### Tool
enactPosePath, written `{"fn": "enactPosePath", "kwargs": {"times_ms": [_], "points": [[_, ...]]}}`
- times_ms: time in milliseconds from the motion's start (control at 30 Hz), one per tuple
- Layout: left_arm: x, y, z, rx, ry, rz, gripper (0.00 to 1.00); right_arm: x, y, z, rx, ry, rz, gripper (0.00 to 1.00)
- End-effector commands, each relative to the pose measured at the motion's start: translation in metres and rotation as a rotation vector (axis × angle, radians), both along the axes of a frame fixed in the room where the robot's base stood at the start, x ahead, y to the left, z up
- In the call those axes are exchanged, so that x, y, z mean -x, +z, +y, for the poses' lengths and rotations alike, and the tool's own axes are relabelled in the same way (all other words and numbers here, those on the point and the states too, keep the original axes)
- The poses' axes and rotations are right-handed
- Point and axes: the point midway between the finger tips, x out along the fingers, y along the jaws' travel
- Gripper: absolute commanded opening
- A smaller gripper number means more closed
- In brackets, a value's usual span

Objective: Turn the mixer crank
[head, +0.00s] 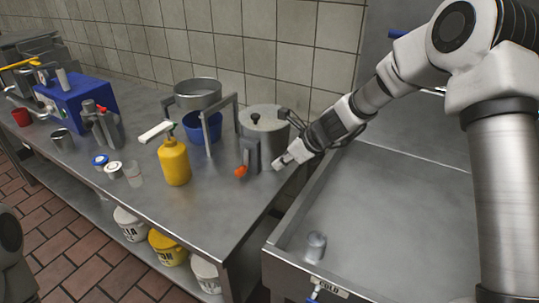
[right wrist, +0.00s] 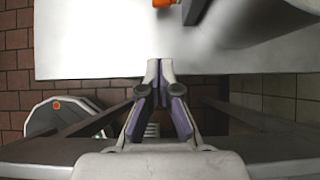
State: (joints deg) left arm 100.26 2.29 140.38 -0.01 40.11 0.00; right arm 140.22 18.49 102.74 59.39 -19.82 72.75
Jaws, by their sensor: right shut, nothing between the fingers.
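A steel cylinder with a lid, which looks like the mixer (head: 265,130), stands at the right end of the steel table. A grey upright part on its front carries an orange knob (head: 241,171), which looks like the crank handle. The orange knob also shows at the top edge of the right wrist view (right wrist: 163,3). My right gripper (head: 280,164) is shut and empty, just right of the cylinder and apart from the orange knob. Its closed fingertips (right wrist: 159,66) point towards the table edge. My left gripper is out of view.
A yellow bottle (head: 174,163) and a blue bowl (head: 203,127) under a metal frame stand left of the mixer. A blue machine (head: 75,103) is farther left. A sink (head: 400,215) lies on the right, across a gap. Buckets (head: 168,247) stand on the lower shelf.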

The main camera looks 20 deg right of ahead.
Motion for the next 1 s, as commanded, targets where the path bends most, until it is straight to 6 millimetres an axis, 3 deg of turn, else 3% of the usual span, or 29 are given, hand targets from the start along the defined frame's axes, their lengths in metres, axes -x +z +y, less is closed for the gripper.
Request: {"fn": "enactPosePath", "kwargs": {"times_ms": [200,433,700,1000], "points": [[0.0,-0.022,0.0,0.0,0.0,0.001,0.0,-0.021,-0.04,0.017,0.003,0.002,0.002,0.0],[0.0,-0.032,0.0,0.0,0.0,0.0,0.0,-0.047,-0.076,0.037,0.001,0.001,0.0,0.0],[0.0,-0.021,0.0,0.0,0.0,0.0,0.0,-0.076,-0.073,0.059,0.0,0.0,-0.002,0.0],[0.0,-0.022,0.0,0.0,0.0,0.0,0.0,-0.078,-0.074,0.061,-0.001,-0.001,0.0,0.0]]}}
